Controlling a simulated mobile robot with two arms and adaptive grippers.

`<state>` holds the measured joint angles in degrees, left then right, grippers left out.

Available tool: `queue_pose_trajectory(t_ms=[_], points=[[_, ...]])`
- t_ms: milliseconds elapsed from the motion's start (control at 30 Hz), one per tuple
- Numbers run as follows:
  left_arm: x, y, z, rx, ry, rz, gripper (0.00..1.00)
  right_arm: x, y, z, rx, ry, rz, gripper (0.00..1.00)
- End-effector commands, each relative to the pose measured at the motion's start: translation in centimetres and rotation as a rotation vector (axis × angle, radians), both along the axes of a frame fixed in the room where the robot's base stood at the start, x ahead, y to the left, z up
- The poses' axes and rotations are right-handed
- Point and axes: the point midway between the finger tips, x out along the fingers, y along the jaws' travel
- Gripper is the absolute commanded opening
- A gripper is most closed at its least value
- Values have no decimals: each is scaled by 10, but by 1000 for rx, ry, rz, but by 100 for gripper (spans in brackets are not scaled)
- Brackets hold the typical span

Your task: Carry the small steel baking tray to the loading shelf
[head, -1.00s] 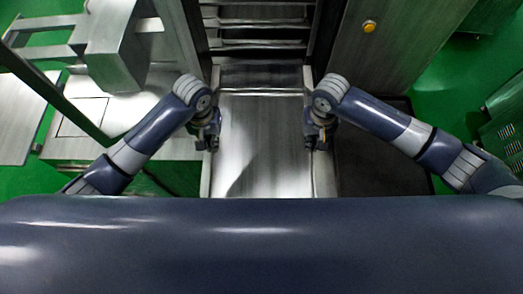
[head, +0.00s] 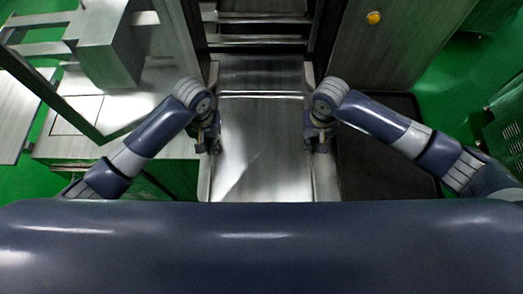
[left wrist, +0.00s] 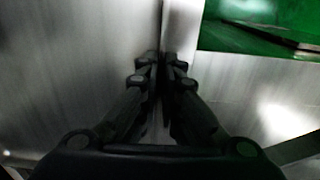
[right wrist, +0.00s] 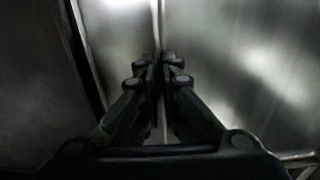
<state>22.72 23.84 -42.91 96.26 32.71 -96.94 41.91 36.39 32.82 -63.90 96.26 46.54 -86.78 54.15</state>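The small steel baking tray (head: 258,150) is a flat shiny panel between my two grippers in the head view. My left gripper (head: 212,148) is at its left edge. The left wrist view shows those fingers (left wrist: 160,62) closed together on a thin upright rim, with the tray surface (left wrist: 75,60) to the left. My right gripper (head: 316,146) is at its right edge. The right wrist view shows its fingers (right wrist: 160,62) closed on the rim, with the tray (right wrist: 240,70) to the right. The fingers hide the gripped rim. I cannot tell which level is the loading shelf.
Beyond the tray stands a steel frame with stacked crossbars (head: 255,41). A steel cabinet with a yellow button (head: 373,17) is at right, with a dark mat (head: 385,165) below. A steel machine and table (head: 75,115) are at left. Green floor shows at both sides.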

Motion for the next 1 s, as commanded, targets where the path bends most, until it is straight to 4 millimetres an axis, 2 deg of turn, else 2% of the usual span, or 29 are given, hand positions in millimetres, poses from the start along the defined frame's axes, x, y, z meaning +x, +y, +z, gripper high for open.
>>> queue_pose_trajectory(t_ms=[267,300,367,700,867,1000], points=[[0,0,-16,0,-1,0,0,0,0,-16,0,-1,0,0],[0,0,-14,1,0,0,12,0,0,-14,-1,0,0,12],[0,0,-13,1,0,0,25,0,0,-13,-1,0,0,25],[0,0,-12,0,0,0,25,0,0,-13,0,0,0,25],[1,0,2,-2,-2,-1,25,0,0,-13,0,0,0,25],[2,-1,30,-2,-5,-1,25,0,0,-13,0,0,0,25]])
